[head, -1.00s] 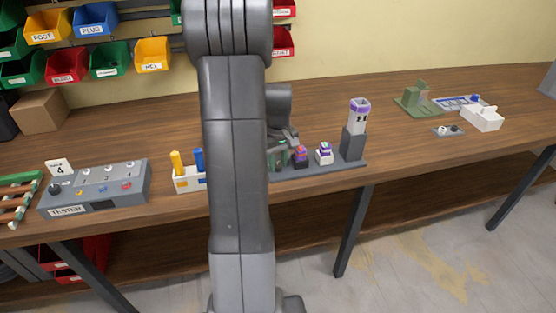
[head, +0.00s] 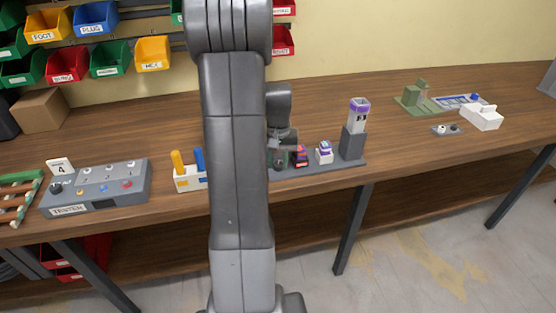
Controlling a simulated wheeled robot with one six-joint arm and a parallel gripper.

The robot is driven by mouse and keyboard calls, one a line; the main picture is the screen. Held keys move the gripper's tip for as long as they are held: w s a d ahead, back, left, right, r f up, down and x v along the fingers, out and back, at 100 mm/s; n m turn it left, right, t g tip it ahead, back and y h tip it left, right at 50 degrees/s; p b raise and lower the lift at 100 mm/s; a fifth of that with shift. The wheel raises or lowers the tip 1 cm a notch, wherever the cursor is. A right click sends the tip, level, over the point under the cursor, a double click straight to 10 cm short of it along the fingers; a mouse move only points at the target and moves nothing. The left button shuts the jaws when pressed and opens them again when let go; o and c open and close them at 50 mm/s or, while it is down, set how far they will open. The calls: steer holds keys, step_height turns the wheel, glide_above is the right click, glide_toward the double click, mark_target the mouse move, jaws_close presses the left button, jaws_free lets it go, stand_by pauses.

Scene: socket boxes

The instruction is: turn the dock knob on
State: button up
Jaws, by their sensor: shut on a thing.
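The dock (head: 340,165) is a long grey base near the front edge of the bench, right of my arm. My gripper (head: 283,150) is at its left end, low over the base and partly hidden behind my own arm. It is shut on the dock knob, which my gripper and arm hide, so its angle cannot be told. On the base to the right are a dark block with red and purple (head: 300,156), a white block with a purple top (head: 324,152) and a grey post (head: 352,143) bearing a white, purple-topped piece (head: 359,112).
A grey tester box (head: 95,190) with knobs and buttons stands at left. A white holder (head: 188,180) with yellow and blue handles is just left of my arm. Green and white parts (head: 482,118) lie at the far right. The bench between is clear.

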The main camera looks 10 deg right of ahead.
mark_target(278, 164)
stand_by(0.3)
steer(key=o, duration=1)
step_height(278, 164, up, 14)
steer(key=shift+f+p, duration=0.1)
steer(key=shift+p, duration=0.2)
step_height(278, 164, down, 14)
steer(key=shift+b, duration=0.3)
